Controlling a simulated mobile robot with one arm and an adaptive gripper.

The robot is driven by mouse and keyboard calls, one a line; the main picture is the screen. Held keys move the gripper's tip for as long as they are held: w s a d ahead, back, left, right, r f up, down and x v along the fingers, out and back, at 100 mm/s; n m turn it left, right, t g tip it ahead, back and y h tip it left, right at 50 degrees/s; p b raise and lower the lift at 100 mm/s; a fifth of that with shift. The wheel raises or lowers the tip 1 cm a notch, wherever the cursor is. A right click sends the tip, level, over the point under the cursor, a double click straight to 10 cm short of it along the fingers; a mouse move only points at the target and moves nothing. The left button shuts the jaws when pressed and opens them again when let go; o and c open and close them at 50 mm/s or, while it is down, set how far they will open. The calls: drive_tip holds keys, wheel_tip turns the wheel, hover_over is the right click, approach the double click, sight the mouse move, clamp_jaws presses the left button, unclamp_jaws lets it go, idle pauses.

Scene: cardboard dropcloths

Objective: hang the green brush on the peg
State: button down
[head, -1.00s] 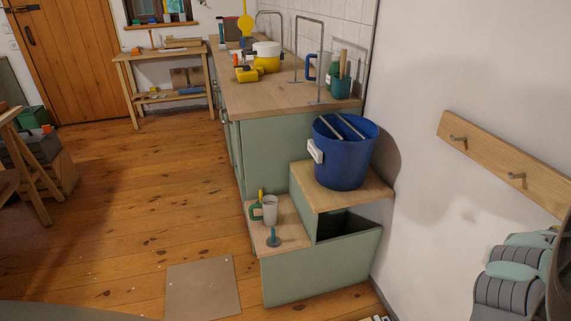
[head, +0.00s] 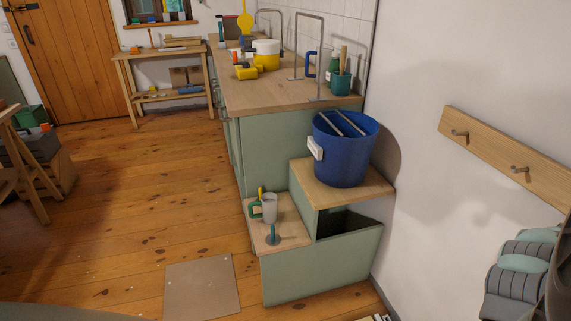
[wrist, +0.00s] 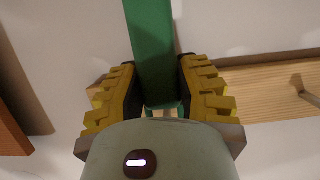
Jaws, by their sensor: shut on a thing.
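The green brush (wrist: 150,35) is between the yellow-padded fingers of my gripper (wrist: 157,72) in the wrist view. A long flat green part of it runs up out of the top edge; its bristles cannot be made out. My gripper is shut on it. A wooden rail on the white wall carries a left peg (head: 460,135) and a right peg (head: 519,169) in the head view. In the wrist view the rail (wrist: 265,85) lies behind and right of my gripper, with one peg (wrist: 308,97) at the right edge, apart from the brush. My gripper is outside the head view.
A blue bucket (head: 342,160) stands on a stepped cabinet left of the rail, with a grey mug (head: 269,208) on the lower step. A worktop (head: 275,95) holds pots and tools. The wall around the rail looks clear.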

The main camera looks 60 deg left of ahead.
idle(0.3)
drive_tip(key=c, duration=0.7)
unclamp_jaws()
drive_tip(key=shift+o, duration=0.2)
